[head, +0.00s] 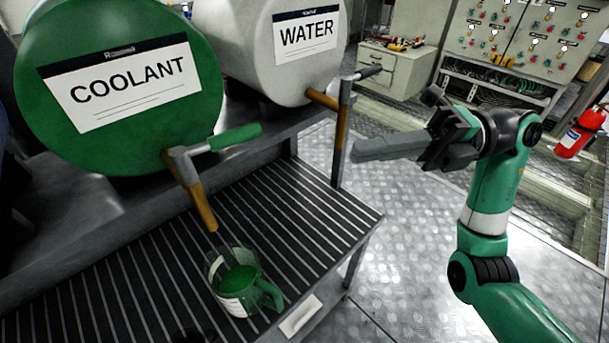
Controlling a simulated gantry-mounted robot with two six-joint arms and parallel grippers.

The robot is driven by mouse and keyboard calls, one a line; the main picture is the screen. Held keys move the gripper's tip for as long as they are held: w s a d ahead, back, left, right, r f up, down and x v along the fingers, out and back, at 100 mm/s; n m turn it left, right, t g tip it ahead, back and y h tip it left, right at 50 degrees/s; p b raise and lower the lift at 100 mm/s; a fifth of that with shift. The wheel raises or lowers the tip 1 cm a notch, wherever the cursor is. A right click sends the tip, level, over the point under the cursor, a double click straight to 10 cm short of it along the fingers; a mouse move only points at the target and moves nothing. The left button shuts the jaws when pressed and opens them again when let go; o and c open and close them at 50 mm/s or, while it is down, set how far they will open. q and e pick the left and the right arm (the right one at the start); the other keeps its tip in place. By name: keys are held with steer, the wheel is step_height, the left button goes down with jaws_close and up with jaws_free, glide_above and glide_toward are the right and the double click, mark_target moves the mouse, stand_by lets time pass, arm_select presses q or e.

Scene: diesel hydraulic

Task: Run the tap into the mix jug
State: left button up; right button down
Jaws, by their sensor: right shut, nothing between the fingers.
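The clear mix jug (236,285) stands upright on the slatted rack below the coolant tap (190,185), with green liquid inside and its green handle to the right. The coolant tap has a brown spout pointing down over the jug and a green lever (235,138) pointing right. A thin line shows between spout and jug; I cannot tell if it is flow. My right gripper (362,150) is shut and empty, just right of the water tap's spout. My left gripper is out of view.
The green coolant drum (125,35) and white water drum (265,60) lie behind the taps. The slatted rack (290,215) is bare right of the jug. A fire extinguisher (580,132) and cabinet (398,75) stand farther off. The metal floor (400,235) is clear.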

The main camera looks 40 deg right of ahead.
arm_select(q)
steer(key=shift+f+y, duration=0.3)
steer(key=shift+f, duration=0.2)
arm_select(e)
steer(key=shift+w+a+f, duration=0.25)
steer(key=shift+a+f, duration=0.15)
steer(key=shift+f, duration=0.05)
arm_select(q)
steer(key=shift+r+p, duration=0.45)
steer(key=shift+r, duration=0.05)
arm_select(e)
steer(key=w+a+r, duration=0.1)
steer(key=w+a, duration=0.6)
steer(key=a, duration=0.1)
steer(key=shift+w+a+r, duration=0.15)
steer(key=shift+w+a, duration=0.05)
steer(key=shift+a, duration=0.2)
